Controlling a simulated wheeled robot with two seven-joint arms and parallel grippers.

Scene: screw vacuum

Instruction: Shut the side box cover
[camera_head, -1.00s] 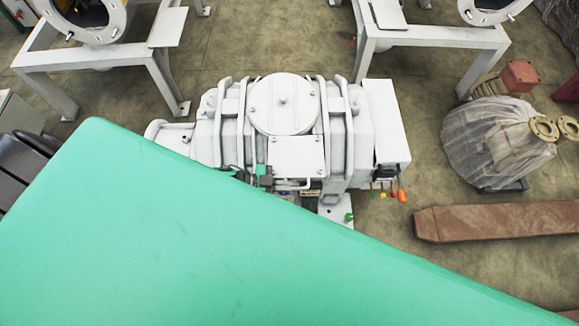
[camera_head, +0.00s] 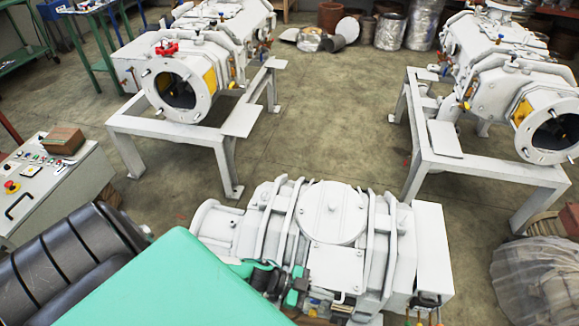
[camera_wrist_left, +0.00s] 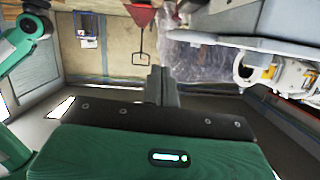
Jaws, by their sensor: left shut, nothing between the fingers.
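The white machine (camera_head: 330,238) lies across the lower middle of the head view. A white side box (camera_head: 432,250) sits on its right end with a flat panel facing up. I cannot tell which part is its cover or how far it stands open. My left gripper (camera_head: 297,290) is small in the head view, at the near front of the machine, left of the side box and apart from it. In the left wrist view its fingers (camera_wrist_left: 162,86) are together and empty. Part of a white machine (camera_wrist_left: 285,72) shows at the right there. My right gripper is not visible.
White frames carry machines at the back left (camera_head: 185,80) and back right (camera_head: 510,85). A control box (camera_head: 45,185) stands at the left. A plastic-wrapped bundle (camera_head: 535,280) lies to the right of the side box. The floor between the frames is clear.

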